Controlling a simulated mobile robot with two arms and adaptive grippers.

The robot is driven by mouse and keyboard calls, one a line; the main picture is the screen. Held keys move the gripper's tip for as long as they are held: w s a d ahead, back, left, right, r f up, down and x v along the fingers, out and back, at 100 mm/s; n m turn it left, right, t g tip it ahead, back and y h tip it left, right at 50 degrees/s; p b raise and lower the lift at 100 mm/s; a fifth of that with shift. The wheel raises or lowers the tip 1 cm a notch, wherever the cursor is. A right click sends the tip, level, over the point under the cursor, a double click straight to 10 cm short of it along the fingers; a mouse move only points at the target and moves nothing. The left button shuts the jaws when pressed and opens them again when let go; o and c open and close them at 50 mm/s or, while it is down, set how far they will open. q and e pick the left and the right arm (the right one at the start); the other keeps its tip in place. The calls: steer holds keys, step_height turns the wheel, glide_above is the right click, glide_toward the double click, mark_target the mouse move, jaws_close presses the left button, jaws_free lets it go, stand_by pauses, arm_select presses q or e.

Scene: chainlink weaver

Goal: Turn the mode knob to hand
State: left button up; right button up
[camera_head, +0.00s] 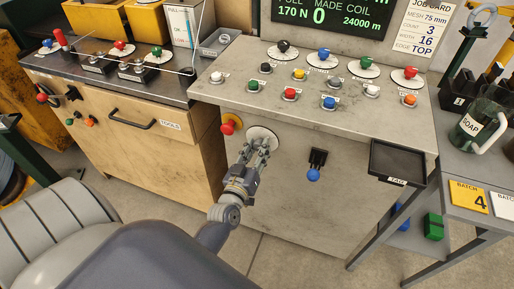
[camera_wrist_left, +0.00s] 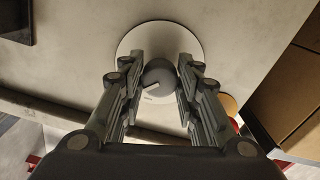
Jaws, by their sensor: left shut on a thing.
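The mode knob (camera_wrist_left: 158,76) is a small round grey knob with a white pointer line, on a round white dial plate (camera_wrist_left: 160,32) in the left wrist view. In the head view the dial plate (camera_head: 264,133) is on the front face of the grey console, and my gripper mostly hides the knob. My left gripper (camera_head: 262,145) reaches the dial from below. In the left wrist view its fingers (camera_wrist_left: 160,75) stand on both sides of the knob, shut on it. The dial's markings are not readable. My right gripper is not in view.
A red button (camera_head: 228,127) sits just left of the dial. A blue-tipped lever (camera_head: 314,173) and a dark tray (camera_head: 397,162) are to the right. Several coloured buttons and knobs cover the console top (camera_head: 240,99). A wooden tool cabinet (camera_head: 170,150) stands at left.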

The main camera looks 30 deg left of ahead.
arm_select(q)
steer(key=n+p, duration=0.1)
steer(key=n, duration=0.3)
steer(key=shift+n, duration=0.3)
steer(key=shift+d+n, duration=0.1)
steer(key=shift+n, duration=1.9)
steer(key=o, duration=1.1)
steer(key=shift+c, duration=0.2)
steer(key=shift+s+d, duration=0.1)
steer(key=shift+s, duration=0.45)
steer(key=v, duration=1.1)
steer(key=shift+d, duration=0.1)
